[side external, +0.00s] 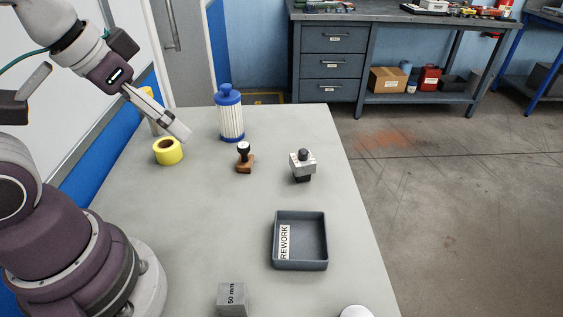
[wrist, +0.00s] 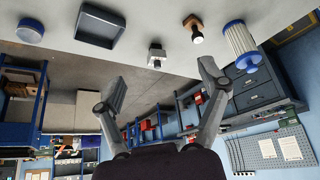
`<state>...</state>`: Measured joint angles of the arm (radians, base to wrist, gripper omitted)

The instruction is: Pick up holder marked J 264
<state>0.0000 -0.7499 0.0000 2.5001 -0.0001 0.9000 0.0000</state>
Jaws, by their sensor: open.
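A small metal block with a dark knob on top and a dark base, likely the holder (side external: 302,163), stands on the grey bench toward its right edge. No J 264 marking is legible on it. It also shows in the wrist view (wrist: 156,54), beyond and between the fingers. My gripper (side external: 183,134) is above the bench's left part, to the left of the holder and well apart from it. In the wrist view its two fingers (wrist: 164,72) are spread wide with nothing between them.
A wooden stamp (side external: 245,160) stands left of the holder. A blue-capped white cylinder (side external: 230,118) and a yellow roll (side external: 168,152) are farther left. A REWORK tray (side external: 318,262) and a 50 mm block (side external: 232,297) are nearer the camera. Bare bench (side external: 195,215) lies between.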

